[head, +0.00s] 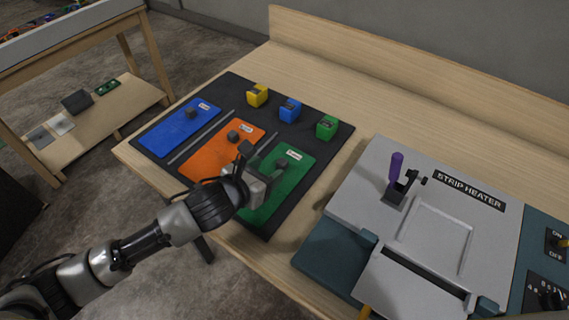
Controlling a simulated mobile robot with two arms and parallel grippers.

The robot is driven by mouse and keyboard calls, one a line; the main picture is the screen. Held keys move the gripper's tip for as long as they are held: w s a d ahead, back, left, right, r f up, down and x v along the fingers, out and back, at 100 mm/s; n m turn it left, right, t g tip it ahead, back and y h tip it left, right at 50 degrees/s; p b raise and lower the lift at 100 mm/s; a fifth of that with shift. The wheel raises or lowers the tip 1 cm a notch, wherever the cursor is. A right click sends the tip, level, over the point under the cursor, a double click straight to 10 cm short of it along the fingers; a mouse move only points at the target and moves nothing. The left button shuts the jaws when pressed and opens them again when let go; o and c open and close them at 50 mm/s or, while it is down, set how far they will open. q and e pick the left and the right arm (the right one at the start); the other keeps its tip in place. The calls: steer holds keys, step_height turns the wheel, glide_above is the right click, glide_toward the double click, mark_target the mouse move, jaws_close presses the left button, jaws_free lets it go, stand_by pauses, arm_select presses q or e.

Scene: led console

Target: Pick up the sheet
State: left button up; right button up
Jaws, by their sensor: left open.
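Three flat coloured sheets lie side by side on a black mat (335,143): a blue sheet (170,130), an orange sheet (212,157) and a green sheet (293,185). Each has a small label near its far end. The blue and orange sheets each carry a small dark block, and a similar dark block shows on the green one beside my gripper. My left gripper (262,162) is open above the green sheet's left side, near the orange sheet, and hides part of both. I cannot tell whether it touches the green sheet's block. My right gripper is out of view.
Yellow (257,95), blue (290,110) and green (326,126) blocks stand along the mat's far edge. A grey strip heater (350,195) with a purple-handled lever (396,168) stands right. Bare wooden table (400,100) lies behind. A wooden shelf (110,125) stands at left.

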mark_target(282, 161)
arm_select(q)
steer(key=shift+p+x, duration=0.5)
steer(key=shift+x, duration=2.55)
steer(key=shift+s, duration=0.1)
jaws_close()
